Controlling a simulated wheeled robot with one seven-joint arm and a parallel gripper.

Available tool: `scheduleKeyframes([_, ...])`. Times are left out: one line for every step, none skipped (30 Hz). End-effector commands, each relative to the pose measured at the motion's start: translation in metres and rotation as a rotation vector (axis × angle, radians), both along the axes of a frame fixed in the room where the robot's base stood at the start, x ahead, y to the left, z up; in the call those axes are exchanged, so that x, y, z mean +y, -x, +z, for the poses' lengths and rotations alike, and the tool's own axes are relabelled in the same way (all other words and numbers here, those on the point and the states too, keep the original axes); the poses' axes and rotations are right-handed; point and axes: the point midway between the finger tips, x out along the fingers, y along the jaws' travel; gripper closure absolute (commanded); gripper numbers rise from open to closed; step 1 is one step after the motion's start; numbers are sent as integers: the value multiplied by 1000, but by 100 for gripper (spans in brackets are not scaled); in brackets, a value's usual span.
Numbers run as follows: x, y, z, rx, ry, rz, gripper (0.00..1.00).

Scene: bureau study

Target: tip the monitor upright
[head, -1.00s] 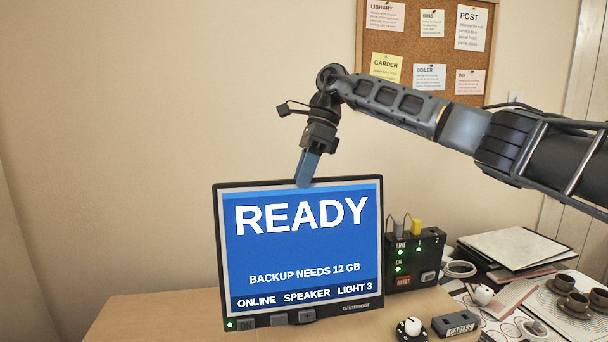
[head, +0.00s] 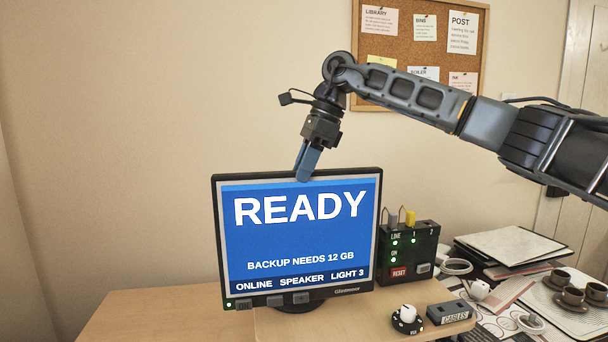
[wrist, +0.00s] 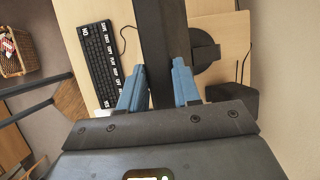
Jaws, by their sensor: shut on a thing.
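The monitor (head: 298,225) stands on the desk in the head view, its lit blue screen reading READY facing me. It looks close to upright; its exact lean is hard to judge. Its round dark foot (head: 300,306) shows partly below the lower edge. My gripper (head: 304,177) comes down from above, shut on the monitor's top edge near the middle. In the wrist view, the monitor (wrist: 160,30) is a dark bar seen edge-on from above, with the blue fingers of my gripper (wrist: 157,88) on either side. The foot (wrist: 205,52) lies to its right there.
A black box (head: 410,255) with green lights stands right of the monitor. A white knob (head: 408,313) and a CABLES block (head: 450,314) sit in front of it. Cups (head: 572,296) stand on a tray at right. A keyboard (wrist: 100,62) shows in the wrist view.

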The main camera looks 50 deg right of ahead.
Motion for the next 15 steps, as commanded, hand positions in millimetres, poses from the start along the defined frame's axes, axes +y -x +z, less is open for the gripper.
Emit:
scheduleKeyframes([0, 1, -1, 6, 0, 2, 100])
scheduleKeyframes([1, 1, -1, 6, -1, 2, 100])
scheduleKeyframes([1, 1, -1, 7, -1, 3, 100])
scheduleKeyframes([1, 2, -1, 8, 0, 3, 100])
scheduleKeyframes([1, 2, -1, 8, -1, 3, 100])
scheduleKeyframes([1, 2, -1, 8, -1, 3, 100])
scheduleKeyframes([1, 2, -1, 9, -1, 3, 66])
scheduleKeyframes([1, 2, -1, 10, 0, 3, 63])
scheduleKeyframes([1, 2, -1, 10, 0, 3, 59])
scheduleKeyframes([1, 2, -1, 10, 0, 3, 57])
scheduleKeyframes([1, 2, -1, 10, 0, 3, 54])
scheduleKeyframes([1, 2, -1, 8, -1, 3, 50])
scheduleKeyframes([1, 2, -1, 8, -1, 3, 47])
scheduleKeyframes([1, 1, -1, 8, -1, 3, 44])
scheduleKeyframes([1, 1, -1, 8, -1, 3, 43])
